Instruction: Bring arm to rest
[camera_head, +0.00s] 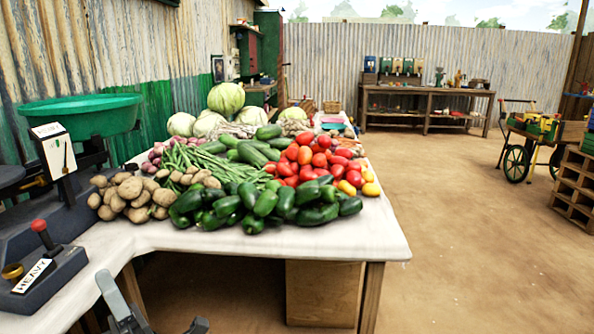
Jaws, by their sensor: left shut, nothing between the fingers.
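My left gripper (112,290) shows at the bottom edge, left of centre, in front of the table's front edge. It is shut and empty, and only its upper part is in the frame. A small dark piece at the bottom edge just right of it is too cut off to make out. My right gripper is not in view.
The white-topped table (330,238) bears potatoes (130,192), green peppers (265,205), tomatoes (315,158) and cabbages (226,98). A scale with a green pan (80,112) and a control box (45,280) labelled "HEAVY" stand at left.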

